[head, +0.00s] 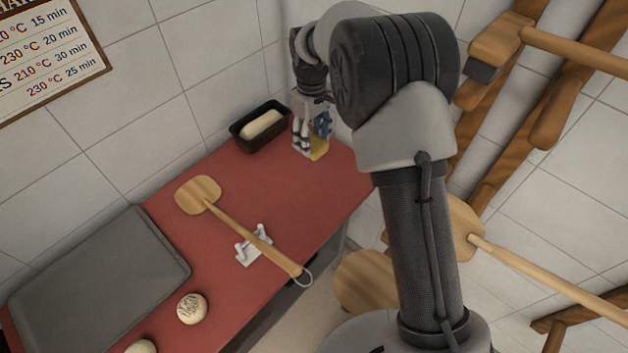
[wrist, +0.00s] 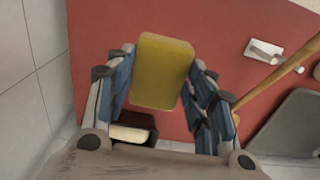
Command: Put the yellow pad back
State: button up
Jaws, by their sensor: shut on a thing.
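The yellow pad (head: 319,149) is at the far right end of the red tabletop in the head view. In the wrist view the pad (wrist: 163,70) sits between the blue-lined fingers as a yellow block with rounded corners. My gripper (head: 311,139) points down and is shut on the pad. The wrist view also shows my gripper (wrist: 162,88) with a finger on each side of it. I cannot tell whether the pad touches the tabletop.
A black loaf pan (head: 238,129) with pale dough stands close by, at the wall. A wooden peel (head: 198,194) lies across a white bracket (head: 247,254) on the red table (head: 321,196). A grey tray (head: 100,280) and scored dough balls (head: 192,308) are at the left.

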aim_at(312, 150)
notch_tip(312, 150, down, 17)
jog(key=b, duration=0.3)
jog(key=shift+f+b, duration=0.1)
jog(key=shift+b, duration=0.2)
jog(key=shift+c, duration=0.4)
jog(key=o, duration=0.8)
jog(key=shift+o, duration=1.1)
notch_tip(312, 150, up, 12)
jog(key=p, duration=0.3)
